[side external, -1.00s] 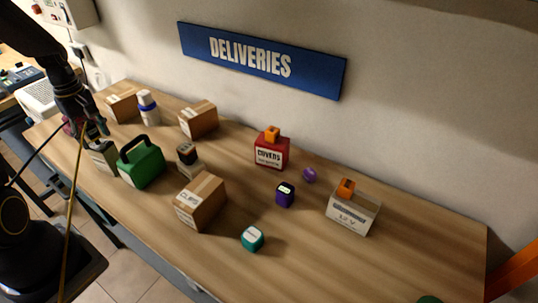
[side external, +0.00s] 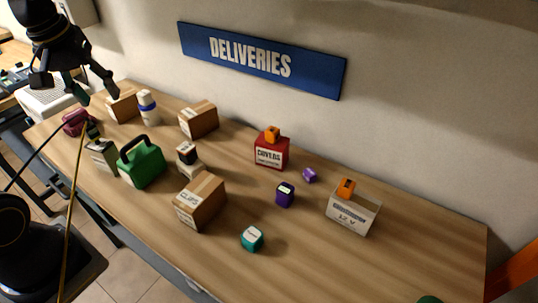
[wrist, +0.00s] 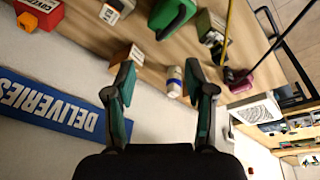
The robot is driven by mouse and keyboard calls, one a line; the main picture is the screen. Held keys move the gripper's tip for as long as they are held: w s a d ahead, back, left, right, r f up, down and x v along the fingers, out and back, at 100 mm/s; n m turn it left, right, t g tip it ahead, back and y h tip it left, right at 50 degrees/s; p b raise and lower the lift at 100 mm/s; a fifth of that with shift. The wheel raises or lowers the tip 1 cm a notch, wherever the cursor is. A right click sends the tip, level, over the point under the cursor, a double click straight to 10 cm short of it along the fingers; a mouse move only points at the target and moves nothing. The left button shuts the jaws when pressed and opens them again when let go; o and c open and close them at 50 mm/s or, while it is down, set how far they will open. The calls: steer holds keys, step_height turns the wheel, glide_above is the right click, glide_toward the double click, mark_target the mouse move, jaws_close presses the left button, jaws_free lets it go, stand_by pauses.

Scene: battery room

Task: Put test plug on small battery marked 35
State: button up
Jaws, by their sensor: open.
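My gripper (side external: 98,92) is open and empty, raised above the left end of the table. It also shows in the wrist view (wrist: 158,78), with nothing between its fingers. Below it, a small pale box-shaped battery (side external: 103,156) stands beside the green case, with a dark green piece (side external: 93,130) on or against its top. The battery also shows in the wrist view (wrist: 208,24). A second small pale block (side external: 188,170) carries a black-topped piece (side external: 186,152). I cannot read a 35 on either, nor tell for certain which piece is the test plug.
A green handled case (side external: 141,165), cardboard boxes (side external: 201,203) and a white bottle (side external: 148,110) crowd the left half. A red block (side external: 271,154) and a white 12 V block (side external: 352,213) bear orange pieces. The front right of the table is mostly clear.

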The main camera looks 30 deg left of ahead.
steer(key=s+d+m+t, duration=0.3)
steer(key=s+d+m, duration=0.2)
steer(key=d+m, duration=0.3)
steer(key=shift+s+d+m+h, duration=0.25)
steer(key=shift+d+m+h, duration=0.15)
steer(key=shift+d, duration=0.65)
steer(key=shift+o, duration=0.4)
steer(key=shift+r, duration=0.1)
